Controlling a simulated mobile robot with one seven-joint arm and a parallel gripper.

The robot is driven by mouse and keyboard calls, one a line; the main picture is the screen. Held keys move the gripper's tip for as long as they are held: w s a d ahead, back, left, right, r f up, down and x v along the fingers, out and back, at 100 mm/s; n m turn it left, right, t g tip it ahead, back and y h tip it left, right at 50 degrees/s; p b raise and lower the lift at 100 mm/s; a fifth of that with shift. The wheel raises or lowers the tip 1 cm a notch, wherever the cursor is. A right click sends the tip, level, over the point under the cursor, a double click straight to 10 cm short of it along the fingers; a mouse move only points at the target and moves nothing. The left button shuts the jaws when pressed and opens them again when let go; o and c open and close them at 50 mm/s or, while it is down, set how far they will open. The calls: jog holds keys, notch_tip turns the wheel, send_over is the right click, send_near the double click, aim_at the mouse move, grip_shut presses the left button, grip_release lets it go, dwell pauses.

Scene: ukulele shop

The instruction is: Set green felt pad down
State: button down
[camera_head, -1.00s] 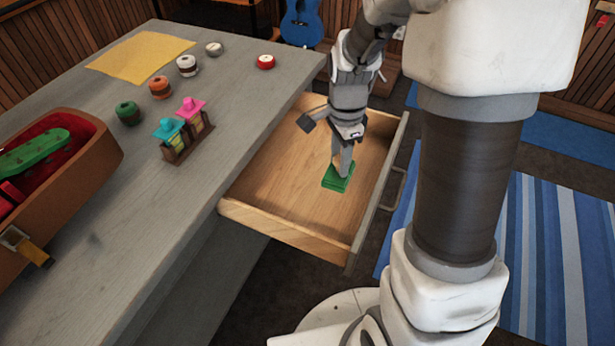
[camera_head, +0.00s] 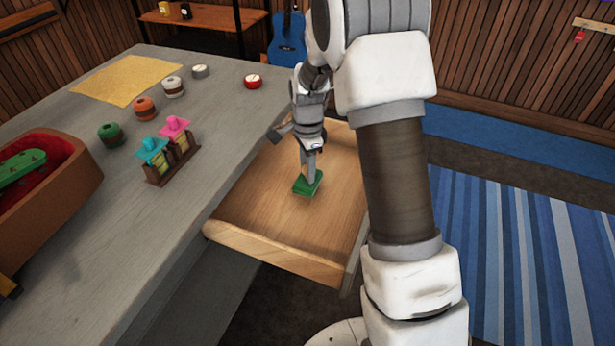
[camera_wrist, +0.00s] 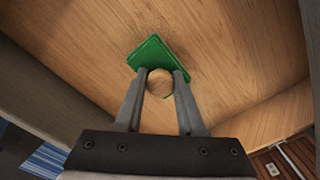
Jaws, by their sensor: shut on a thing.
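The green felt pad (camera_head: 306,186) is a flat green square inside the open wooden drawer (camera_head: 265,219). My gripper (camera_head: 311,178) reaches down into the drawer and is shut on the pad. In the wrist view the two fingertips (camera_wrist: 161,74) grip the near part of the pad (camera_wrist: 155,54), with the drawer's bare wooden floor around it. I cannot tell whether the pad touches the drawer floor or is just above it. The fingers hide part of the pad.
The grey workbench (camera_head: 120,245) beside the drawer holds a turquoise and pink-topped rack (camera_head: 172,158), several round spools, a yellow cloth (camera_head: 125,80) and a brown case (camera_head: 62,205) with red lining. The drawer floor around the pad is clear.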

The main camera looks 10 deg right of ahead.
jog(key=shift+f, duration=1.1)
jog(key=shift+f+b, duration=0.2)
jog(key=shift+b, duration=0.1)
jog(key=c, duration=0.5)
grip_release()
